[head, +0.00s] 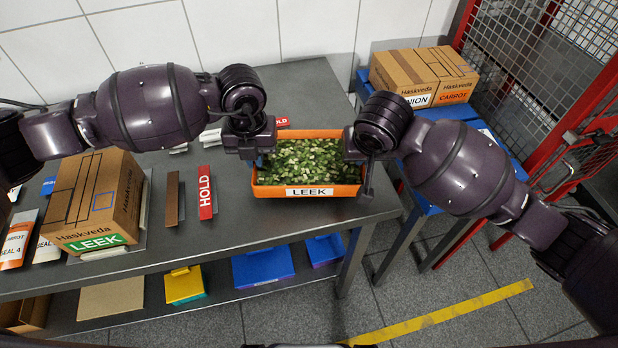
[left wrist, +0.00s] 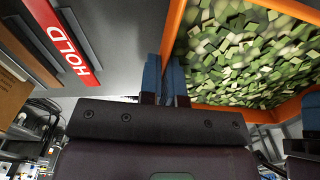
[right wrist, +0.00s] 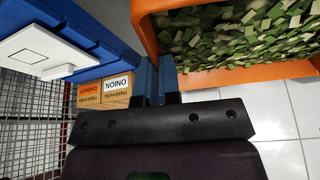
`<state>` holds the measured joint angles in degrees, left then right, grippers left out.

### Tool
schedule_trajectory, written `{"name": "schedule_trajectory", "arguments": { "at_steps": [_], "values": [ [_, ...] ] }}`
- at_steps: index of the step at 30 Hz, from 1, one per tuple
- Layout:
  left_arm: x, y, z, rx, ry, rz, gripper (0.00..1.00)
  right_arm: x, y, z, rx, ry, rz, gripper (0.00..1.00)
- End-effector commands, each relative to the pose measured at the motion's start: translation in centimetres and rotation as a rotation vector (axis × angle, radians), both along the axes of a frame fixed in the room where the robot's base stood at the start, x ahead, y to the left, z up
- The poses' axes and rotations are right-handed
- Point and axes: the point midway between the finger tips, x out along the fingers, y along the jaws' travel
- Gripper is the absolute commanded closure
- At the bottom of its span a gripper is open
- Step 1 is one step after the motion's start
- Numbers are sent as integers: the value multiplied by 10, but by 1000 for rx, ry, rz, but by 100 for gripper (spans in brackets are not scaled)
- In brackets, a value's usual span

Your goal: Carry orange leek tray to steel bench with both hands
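The orange leek tray (head: 345,190), full of chopped green leek and labelled LEEK, is level at the right end of the grey steel bench (head: 250,218). I cannot tell whether it rests on the bench or hangs just above it. My left gripper (head: 257,160) is at the tray's left wall; in the left wrist view its blue fingers (left wrist: 165,82) straddle the orange rim closely. My right gripper (head: 367,185) is at the right wall; in the right wrist view its fingers (right wrist: 157,80) close around that rim. The gripped wall parts are mostly hidden.
A red HOLD block (head: 207,192) and brown strip (head: 174,198) lie left of the tray. A LEEK carton (head: 95,200) stands further left. A blue table (head: 440,112) with ONION and CARROT cartons (head: 425,75) stands right, beside a red-framed mesh cage (head: 503,75).

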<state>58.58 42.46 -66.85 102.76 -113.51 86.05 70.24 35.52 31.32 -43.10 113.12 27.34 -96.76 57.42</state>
Motion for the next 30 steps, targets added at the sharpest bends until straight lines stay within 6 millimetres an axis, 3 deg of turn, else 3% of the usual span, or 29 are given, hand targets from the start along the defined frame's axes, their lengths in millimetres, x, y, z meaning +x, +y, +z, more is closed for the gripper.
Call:
{"name": "schedule_trajectory", "arguments": {
  "at_steps": [29, 30],
  "values": [
    [0, 2, -44, 4, 1, 3, 100, 0, -1, -44, -4, 1, -4, 100],
    [0, 2, -44, 4, 0, 2, 91, 0, -1, -43, -3, 0, -3, 91]
  ]
}}
